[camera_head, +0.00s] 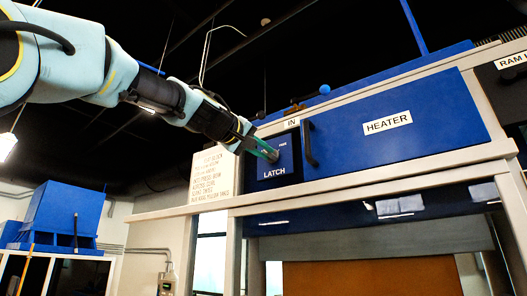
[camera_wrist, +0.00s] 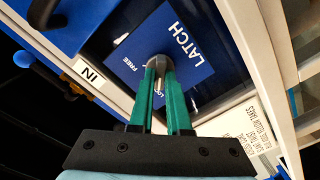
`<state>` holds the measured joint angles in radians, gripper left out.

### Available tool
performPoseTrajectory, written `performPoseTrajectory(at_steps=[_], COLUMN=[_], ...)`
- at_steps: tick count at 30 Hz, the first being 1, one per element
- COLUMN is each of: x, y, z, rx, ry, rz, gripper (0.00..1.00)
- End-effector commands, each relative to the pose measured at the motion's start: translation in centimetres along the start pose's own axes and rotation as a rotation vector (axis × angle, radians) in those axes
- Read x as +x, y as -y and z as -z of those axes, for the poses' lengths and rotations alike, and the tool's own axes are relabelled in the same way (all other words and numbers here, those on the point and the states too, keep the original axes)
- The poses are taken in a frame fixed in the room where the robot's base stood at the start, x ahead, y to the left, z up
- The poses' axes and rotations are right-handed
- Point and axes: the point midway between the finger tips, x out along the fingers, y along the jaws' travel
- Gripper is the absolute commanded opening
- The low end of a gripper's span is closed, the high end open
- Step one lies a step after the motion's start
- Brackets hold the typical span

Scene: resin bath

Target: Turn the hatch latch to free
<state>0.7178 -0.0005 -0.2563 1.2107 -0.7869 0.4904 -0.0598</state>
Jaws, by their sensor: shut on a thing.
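The hatch latch is a blue square plate (camera_head: 283,170) lettered LATCH, left of the HEATER door in the head view. In the wrist view the latch plate (camera_wrist: 190,50) also shows the word FREE and a partly covered word beginning LOC. A grey rounded knob (camera_wrist: 160,63) stands at the plate's middle. My gripper (camera_wrist: 158,74) has its two green fingers shut on this knob, with a narrow gap between them. In the head view my gripper (camera_head: 272,155) reaches the plate from the left and hides the knob. Which word the knob points to is unclear.
The blue HEATER door (camera_head: 400,145) carries a black upright handle (camera_head: 309,143) just right of the latch. A white sign with text (camera_head: 212,176) hangs left of the latch. A pale frame rail (camera_head: 360,191) runs below. A blue bin (camera_head: 62,215) stands at lower left.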

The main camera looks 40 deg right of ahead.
Motion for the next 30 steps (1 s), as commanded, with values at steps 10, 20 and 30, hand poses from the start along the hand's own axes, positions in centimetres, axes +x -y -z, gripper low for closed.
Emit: performPoseTrajectory(at_steps=[10, 20, 30], x=[-0.01, 0.01, 0.02], y=[0.16, 0.25, 0.14], z=[-0.19, -0.25, -0.23], rx=[0.106, 0.384, 0.707], ry=[-0.001, -0.002, -0.001], rz=[-0.001, -0.001, 0.0], gripper=[0.0, 0.0, 0.0])
